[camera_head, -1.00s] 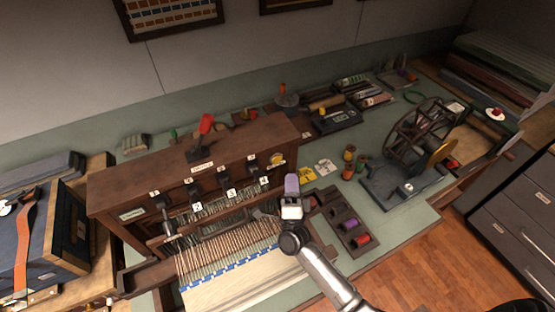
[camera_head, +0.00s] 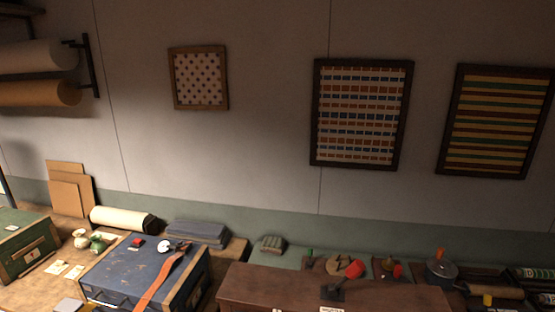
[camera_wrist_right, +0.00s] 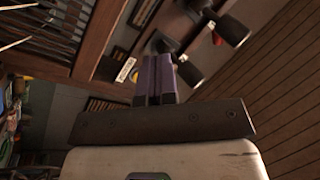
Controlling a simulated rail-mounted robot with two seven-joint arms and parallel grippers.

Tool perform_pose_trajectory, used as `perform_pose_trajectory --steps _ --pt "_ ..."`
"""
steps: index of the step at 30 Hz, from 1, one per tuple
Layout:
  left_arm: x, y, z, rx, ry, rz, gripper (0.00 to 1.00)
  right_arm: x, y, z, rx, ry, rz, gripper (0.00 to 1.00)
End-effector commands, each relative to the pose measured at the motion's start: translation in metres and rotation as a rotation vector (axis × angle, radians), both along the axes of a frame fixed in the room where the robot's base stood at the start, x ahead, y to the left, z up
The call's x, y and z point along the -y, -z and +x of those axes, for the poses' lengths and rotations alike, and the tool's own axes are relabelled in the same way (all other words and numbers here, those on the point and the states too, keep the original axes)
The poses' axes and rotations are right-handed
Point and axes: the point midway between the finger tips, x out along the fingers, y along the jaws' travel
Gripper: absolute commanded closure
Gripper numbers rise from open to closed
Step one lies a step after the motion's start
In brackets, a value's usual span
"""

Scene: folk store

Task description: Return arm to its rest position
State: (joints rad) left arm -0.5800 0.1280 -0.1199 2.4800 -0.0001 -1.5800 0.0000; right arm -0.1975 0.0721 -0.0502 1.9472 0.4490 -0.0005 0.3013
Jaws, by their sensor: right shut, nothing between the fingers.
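My right gripper (camera_wrist_right: 155,62) shows in the right wrist view. Its two purple-grey fingers are pressed together with nothing between them. Beyond the fingertips are a brown wooden frame with a small white label (camera_wrist_right: 124,69) and blurred dark knobs (camera_wrist_right: 232,30). Neither arm nor gripper shows in the head view. My left gripper is in no view.
In the head view the brown wooden loom top (camera_head: 290,290) with a red-handled lever (camera_head: 354,268) is at the bottom. A blue box (camera_head: 140,275) with an orange strap stands left of it. Framed textiles (camera_head: 361,113) hang on the wall. Wooden slats (camera_wrist_right: 280,100) fill the wrist view's right side.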

Motion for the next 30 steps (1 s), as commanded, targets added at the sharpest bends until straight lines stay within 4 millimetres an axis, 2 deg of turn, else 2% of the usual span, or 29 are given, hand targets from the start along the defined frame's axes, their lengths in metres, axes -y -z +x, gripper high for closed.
perform_pose_trajectory --steps 3,7,12,17,24,25,30 --pt "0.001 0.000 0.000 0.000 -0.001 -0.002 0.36 -0.020 0.025 -0.027 -0.213 -0.092 -0.162 1.00" --pt "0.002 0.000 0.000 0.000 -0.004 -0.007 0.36 -0.032 0.052 -0.065 -0.446 -0.182 -0.337 1.00" --pt "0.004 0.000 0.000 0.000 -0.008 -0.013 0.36 -0.034 0.080 -0.127 -0.751 -0.284 -0.549 1.00" --pt "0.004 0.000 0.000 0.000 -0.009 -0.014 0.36 -0.025 0.092 -0.185 -0.999 -0.358 -0.696 1.00" --pt "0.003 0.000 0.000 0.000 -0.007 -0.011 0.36 -0.008 0.090 -0.260 -1.306 -0.440 -0.839 1.00" --pt "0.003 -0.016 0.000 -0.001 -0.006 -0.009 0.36 -0.008 0.074 -0.259 -1.304 -0.439 -0.840 1.00" --pt "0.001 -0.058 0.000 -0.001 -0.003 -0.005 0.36 -0.008 0.034 -0.257 -1.299 -0.438 -0.835 1.00"
